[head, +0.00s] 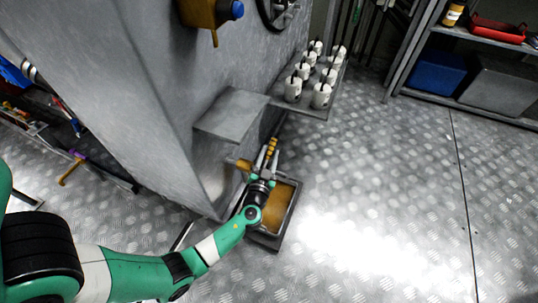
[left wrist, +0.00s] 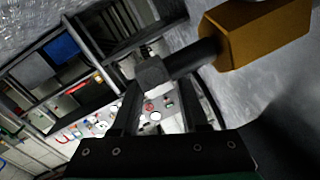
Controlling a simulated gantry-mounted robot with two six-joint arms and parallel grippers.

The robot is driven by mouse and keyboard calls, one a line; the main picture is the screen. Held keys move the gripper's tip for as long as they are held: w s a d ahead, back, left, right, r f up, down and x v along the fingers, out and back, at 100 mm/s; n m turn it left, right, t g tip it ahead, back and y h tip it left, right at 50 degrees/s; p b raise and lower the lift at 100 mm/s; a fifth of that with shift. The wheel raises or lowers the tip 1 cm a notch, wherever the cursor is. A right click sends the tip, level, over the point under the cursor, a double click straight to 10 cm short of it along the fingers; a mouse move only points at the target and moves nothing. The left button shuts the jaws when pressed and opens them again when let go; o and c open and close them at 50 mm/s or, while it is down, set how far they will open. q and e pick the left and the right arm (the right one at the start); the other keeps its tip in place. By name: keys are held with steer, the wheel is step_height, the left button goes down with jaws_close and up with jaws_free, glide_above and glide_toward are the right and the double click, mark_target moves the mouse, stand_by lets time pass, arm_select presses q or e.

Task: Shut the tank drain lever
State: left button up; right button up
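My left gripper (head: 266,155) is low beside the grey tank (head: 190,90), above a drip tray (head: 290,222). Small brass-yellow parts show beside its fingers: one (head: 243,164) to the left and one (head: 271,145) at the tips. In the left wrist view the dark fingers (left wrist: 160,100) stand apart. A dark grey block (left wrist: 152,74) on a dark stem lies at the fingertips, joined to a brass valve body (left wrist: 255,32). I cannot tell whether the fingers touch it, nor which part is the drain lever. My right gripper is not in view.
A grey ledge (head: 230,114) juts from the tank just above the gripper. A shelf (head: 318,109) with several white bottles stands behind it. A yellow fitting (head: 205,12) with a blue knob is higher on the tank. Floor to the right is clear.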

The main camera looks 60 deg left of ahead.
arm_select(q)
jaws_close()
stand_by(1.1)
